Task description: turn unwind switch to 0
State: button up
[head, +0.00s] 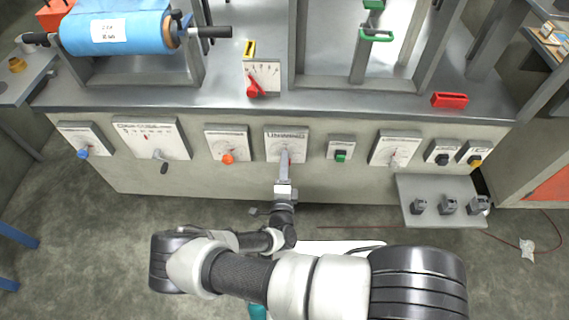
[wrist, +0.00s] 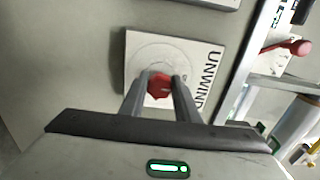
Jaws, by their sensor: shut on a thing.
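The red unwind switch (wrist: 160,87) sits at the dial's middle, between the fingertips. My gripper (wrist: 158,93) is shut on this switch, one finger on either side. In the head view my gripper (head: 285,160) reaches the panel from below and hides the switch. The dial marks are too small to read.
To the left is a panel with an orange knob (head: 228,157); to the right is one with a green switch (head: 341,155). A red lever (head: 255,87) stands on the ledge above. A grey shelf (head: 433,184) holds several dark pieces at the lower right.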

jog(key=shift+d, duration=0.1)
dwell(0.3)
jog(key=o, duration=1)
jog(key=shift+o, duration=0.2)
